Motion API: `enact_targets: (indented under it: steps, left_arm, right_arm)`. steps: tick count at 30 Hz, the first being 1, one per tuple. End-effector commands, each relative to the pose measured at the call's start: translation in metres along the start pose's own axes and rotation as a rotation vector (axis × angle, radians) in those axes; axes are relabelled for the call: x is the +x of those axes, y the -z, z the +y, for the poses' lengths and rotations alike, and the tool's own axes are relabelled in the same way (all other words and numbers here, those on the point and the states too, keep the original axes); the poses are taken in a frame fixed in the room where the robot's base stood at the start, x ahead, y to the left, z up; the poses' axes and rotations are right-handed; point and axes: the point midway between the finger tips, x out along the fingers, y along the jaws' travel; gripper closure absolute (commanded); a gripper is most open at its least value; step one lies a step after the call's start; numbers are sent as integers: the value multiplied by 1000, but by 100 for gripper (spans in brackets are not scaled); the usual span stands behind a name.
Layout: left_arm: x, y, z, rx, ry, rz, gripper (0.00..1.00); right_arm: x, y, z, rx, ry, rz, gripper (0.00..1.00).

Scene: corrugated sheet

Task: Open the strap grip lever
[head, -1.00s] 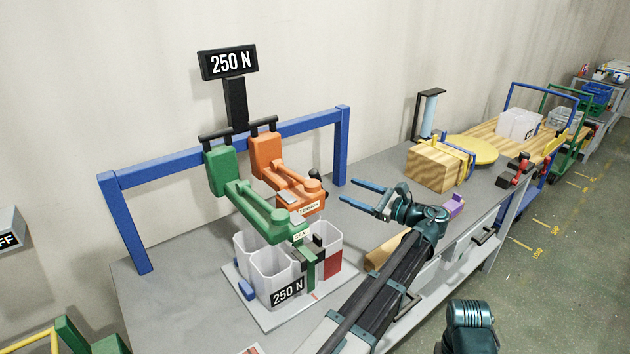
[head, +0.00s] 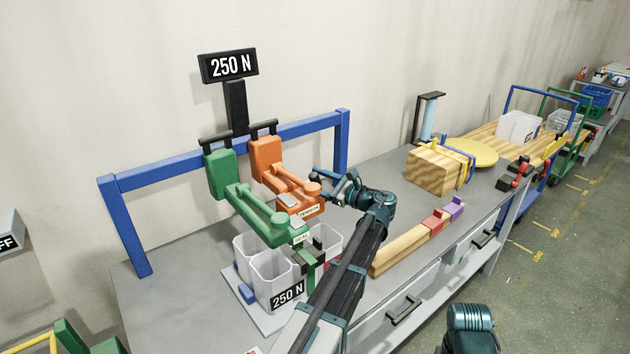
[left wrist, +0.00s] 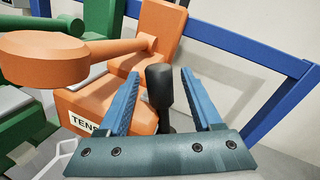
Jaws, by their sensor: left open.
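The orange tool with the "TENSION" label (head: 268,154) hangs beside a green tool (head: 219,172) labelled "SEAL". A black upright lever (left wrist: 160,92) stands at the orange tool's side in the left wrist view; in the head view my gripper hides it. My left gripper (head: 322,184) is at the right side of the orange tool. In the left wrist view its blue fingers (left wrist: 160,76) are open, one on each side of the black lever, with a visible gap to both.
A blue frame (head: 342,140) stands behind the tools. Clear bins with a "250 N" label (head: 287,294) stand below them. A wooden bar (head: 398,250) with red and purple blocks lies to the right. A strapped wooden block (head: 432,172) stands farther along.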

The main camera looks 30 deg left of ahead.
Motion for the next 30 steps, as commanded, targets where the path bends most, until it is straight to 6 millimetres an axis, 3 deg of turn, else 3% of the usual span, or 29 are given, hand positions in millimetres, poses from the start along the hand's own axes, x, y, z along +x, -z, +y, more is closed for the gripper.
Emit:
enact_targets:
  steps: [7,18,30]
  left_arm:
    - [0,0,0,0,0,0,34]
    - [0,0,0,0,0,0,100]
    - [0,0,0,0,0,0,100]
  right_arm:
    - [0,0,0,0,0,0,100]
    - [0,0,0,0,0,0,100]
    - [0,0,0,0,0,0,100]
